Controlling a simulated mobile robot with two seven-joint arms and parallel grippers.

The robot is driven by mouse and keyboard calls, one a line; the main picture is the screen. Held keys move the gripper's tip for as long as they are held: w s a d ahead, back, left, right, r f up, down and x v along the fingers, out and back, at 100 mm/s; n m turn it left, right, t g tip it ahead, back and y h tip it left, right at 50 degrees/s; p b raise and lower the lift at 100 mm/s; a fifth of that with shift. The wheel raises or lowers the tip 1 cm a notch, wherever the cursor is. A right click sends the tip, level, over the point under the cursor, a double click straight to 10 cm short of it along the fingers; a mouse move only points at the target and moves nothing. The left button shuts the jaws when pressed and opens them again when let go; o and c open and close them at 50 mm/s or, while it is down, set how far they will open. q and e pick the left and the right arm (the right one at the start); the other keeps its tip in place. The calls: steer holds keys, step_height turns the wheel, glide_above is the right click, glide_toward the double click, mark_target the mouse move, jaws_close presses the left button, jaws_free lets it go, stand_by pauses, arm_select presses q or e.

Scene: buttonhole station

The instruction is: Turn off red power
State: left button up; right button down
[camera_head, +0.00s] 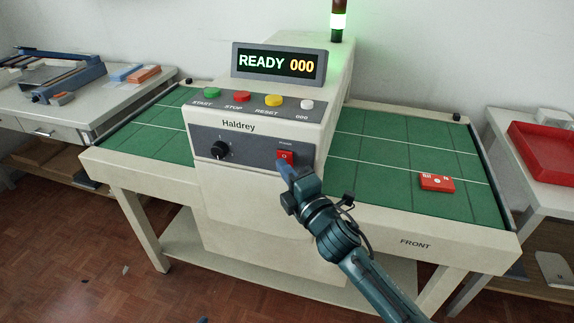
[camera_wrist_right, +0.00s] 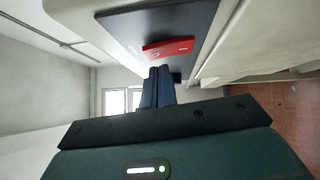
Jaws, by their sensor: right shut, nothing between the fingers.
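The red power switch (camera_head: 285,157) sits on the dark front panel (camera_head: 240,154) of the white Haldrey machine (camera_head: 260,195), under a small label. It also shows in the right wrist view (camera_wrist_right: 168,48) as a red rocker on the dark plate. My right gripper (camera_head: 284,168) is shut and empty, its fingertips just below the switch. In the right wrist view the closed fingers (camera_wrist_right: 158,70) point at the plate close to the switch; I cannot tell whether they touch it. The display (camera_head: 278,64) reads READY 000.
A black knob (camera_head: 219,150) is left of the switch. Green, red, yellow and white buttons (camera_head: 242,97) line the panel above. The signal tower (camera_head: 338,22) glows green. A red block (camera_head: 437,183) lies on the green mat (camera_head: 365,180). A red tray (camera_head: 545,150) stands far right.

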steer(key=shift+w+d, duration=0.15)
steer(key=shift+w, duration=0.35)
